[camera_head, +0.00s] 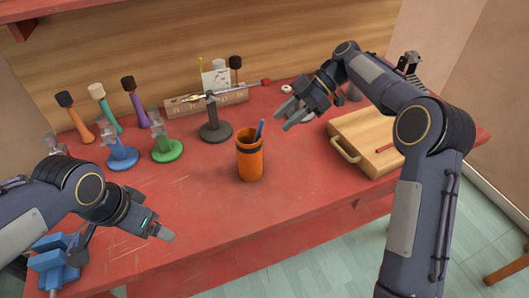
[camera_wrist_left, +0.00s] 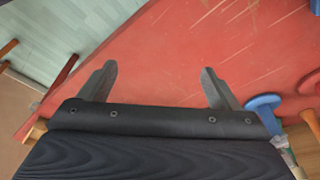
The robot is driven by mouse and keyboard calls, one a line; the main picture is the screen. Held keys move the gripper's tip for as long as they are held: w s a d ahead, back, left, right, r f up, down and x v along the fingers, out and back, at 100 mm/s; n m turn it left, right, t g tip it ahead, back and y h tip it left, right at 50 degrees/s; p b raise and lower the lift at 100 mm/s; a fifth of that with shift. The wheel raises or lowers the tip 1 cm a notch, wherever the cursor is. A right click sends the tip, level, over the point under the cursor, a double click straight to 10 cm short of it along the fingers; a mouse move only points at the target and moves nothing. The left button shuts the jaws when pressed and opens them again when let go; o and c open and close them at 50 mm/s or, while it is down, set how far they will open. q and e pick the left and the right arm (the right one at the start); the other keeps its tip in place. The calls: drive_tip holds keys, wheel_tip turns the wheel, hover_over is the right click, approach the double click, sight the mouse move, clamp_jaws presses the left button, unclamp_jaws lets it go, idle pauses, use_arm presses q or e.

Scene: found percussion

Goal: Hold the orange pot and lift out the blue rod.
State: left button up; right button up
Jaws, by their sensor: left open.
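The orange pot (camera_head: 250,160) stands upright on the red table, near the middle of the head view. The blue rod (camera_head: 259,130) is in it, leaning to the right, with only its upper end showing above the rim. My right gripper (camera_head: 287,115) is above the table, to the right of and behind the pot, with its fingers apart and nothing between them. My left gripper (camera_head: 170,238) is left of the pot and nearer the front edge. It is open and empty; in the left wrist view its two fingers (camera_wrist_left: 160,88) are wide apart over bare table.
A wooden tray (camera_head: 343,150) lies at the right. A dark stand (camera_head: 215,130) is behind the pot. Blue (camera_head: 122,158) and green (camera_head: 168,150) stands and several mallets (camera_head: 76,120) are at the back left. A blue clamp-like object (camera_head: 55,260) is at the front left. Table around the pot is clear.

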use_arm(q)
drive_tip(key=w+d+r+m+t+y, duration=0.2)
drive_tip(key=w+d+m+t+y, duration=0.3)
drive_tip(key=w+d+m+y, duration=0.7)
drive_tip(key=w+d+r+m+t+h, duration=0.1)
drive_tip(key=w+d+r+m+t, duration=0.15)
drive_tip(key=d, duration=0.45)
drive_tip(key=w+d+r+m+t, duration=0.1)
drive_tip(key=w+d+m+t, duration=0.3)
drive_tip(key=d, duration=0.4)
drive_tip(key=m+t, duration=0.1)
drive_tip(key=m, duration=0.5)
hover_over(257, 171)
drive_tip(key=v, duration=0.3)
wheel_tip(257, 171, down, 7)
drive_tip(key=shift+w+r, duration=0.1)
drive_tip(key=shift+w, duration=0.05)
wheel_tip(257, 171, down, 8)
drive_tip(key=shift+f, duration=0.2)
drive_tip(key=x, duration=0.6)
drive_tip(key=shift+a+r, duration=0.1)
drive_tip(key=shift+r, duration=0.2)
drive_tip(key=shift+w+a, duration=0.35)
drive_tip(key=shift+w, duration=0.25)
drive_tip(key=c, duration=1.2)
